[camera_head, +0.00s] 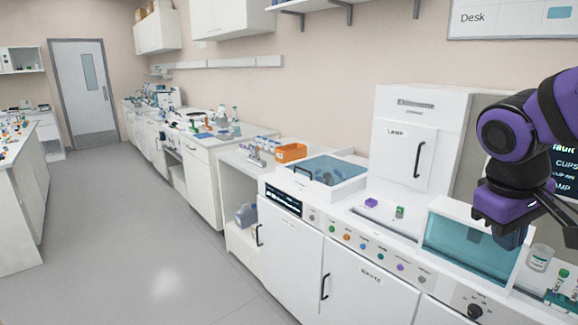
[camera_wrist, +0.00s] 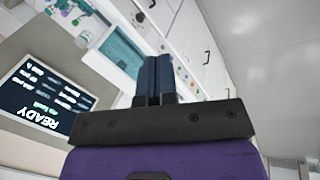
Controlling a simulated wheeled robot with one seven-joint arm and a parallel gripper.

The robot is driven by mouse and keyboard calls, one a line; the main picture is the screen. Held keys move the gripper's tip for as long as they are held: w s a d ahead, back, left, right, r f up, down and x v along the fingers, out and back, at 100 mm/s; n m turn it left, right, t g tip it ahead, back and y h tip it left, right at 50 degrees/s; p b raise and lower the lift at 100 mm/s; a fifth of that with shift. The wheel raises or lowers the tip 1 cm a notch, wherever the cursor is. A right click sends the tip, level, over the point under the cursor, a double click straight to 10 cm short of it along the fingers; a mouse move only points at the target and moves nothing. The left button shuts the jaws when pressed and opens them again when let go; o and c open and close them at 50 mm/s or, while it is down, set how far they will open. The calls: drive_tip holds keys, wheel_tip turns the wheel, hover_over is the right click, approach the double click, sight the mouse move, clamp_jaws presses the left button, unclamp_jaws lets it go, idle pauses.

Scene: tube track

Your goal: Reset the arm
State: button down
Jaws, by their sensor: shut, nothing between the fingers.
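My purple and black arm enters the head view from the right. My gripper (camera_head: 512,238) hangs there in front of the teal-windowed box on the white bench. In the wrist view the two dark blue fingers of my gripper (camera_wrist: 158,70) lie side by side, shut, with nothing between them. Its dark mounting bar and purple housing fill the lower part of that view.
The white bench (camera_head: 340,222) carries a teal-windowed box (camera_head: 455,245), a blue-lidded basin (camera_head: 325,170), a green-capped vial (camera_head: 399,212) and a purple block (camera_head: 371,202). A white cabinet (camera_head: 408,153) stands behind. A READY screen (camera_wrist: 45,95) shows at left. The grey floor (camera_head: 150,240) is clear.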

drive_tip(key=s+a+r+m+t+y, duration=0.2)
drive_tip(key=s+a+r+t+y, duration=0.1)
drive_tip(key=s+a+r+t, duration=0.1)
drive_tip(key=shift+s+a+r, duration=0.35)
drive_tip(key=shift+s+r, duration=0.25)
drive_tip(key=shift+s, duration=0.2)
idle(1.5)
